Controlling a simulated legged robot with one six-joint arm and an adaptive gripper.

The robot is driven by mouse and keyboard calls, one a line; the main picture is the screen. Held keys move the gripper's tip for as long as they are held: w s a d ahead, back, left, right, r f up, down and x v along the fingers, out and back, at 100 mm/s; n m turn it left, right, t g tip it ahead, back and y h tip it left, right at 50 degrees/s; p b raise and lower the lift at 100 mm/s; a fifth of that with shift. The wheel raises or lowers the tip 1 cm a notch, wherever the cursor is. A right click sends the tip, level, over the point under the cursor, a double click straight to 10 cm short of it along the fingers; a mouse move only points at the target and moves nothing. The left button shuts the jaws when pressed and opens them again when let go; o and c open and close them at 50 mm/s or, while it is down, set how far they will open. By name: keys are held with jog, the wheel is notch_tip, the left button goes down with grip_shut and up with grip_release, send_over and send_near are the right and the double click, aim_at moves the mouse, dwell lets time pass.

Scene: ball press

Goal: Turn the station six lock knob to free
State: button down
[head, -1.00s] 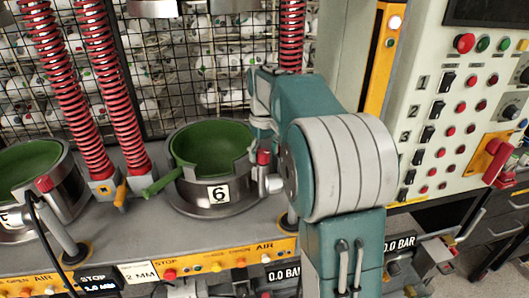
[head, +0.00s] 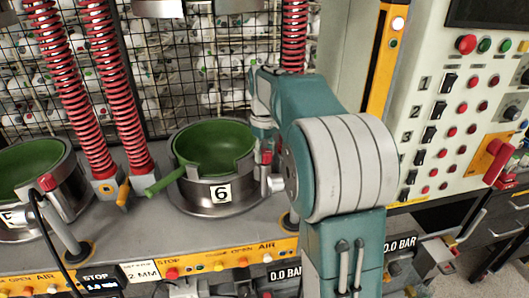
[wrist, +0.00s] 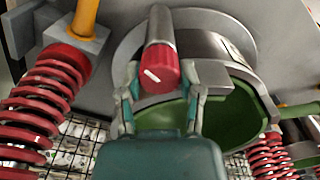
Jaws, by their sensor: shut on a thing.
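The station six pot (head: 197,198) is a steel ring with a green bowl (head: 218,140) and a "6" label on its front. Its red lock knob (head: 267,157) sits at the pot's right side, partly behind my arm. In the wrist view the red knob (wrist: 160,72) is ribbed, on the end of a grey cylinder, with a short slanted white mark on its face. My gripper (wrist: 163,82) has one finger on each side of the knob and is shut on it. In the head view my arm mostly hides the gripper.
A neighbouring pot (head: 68,198) with a green bowl stands at the left. Red springs (head: 108,100) rise behind the pots before a wire mesh. A control panel (head: 450,110) with switches and a red handle stands at the right.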

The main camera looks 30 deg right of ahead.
aim_at(264, 151)
jog(key=shift+s+f+n, duration=0.1)
jog(key=shift+f+n, duration=0.05)
jog(key=shift+n, duration=0.7)
jog(key=shift+f+n, duration=0.1)
jog(key=shift+n, duration=0.75)
jog(key=shift+c, duration=1.3)
grip_release()
jog(key=shift+r, duration=0.1)
notch_tip(264, 151, up, 7)
jog(key=shift+r, duration=0.2)
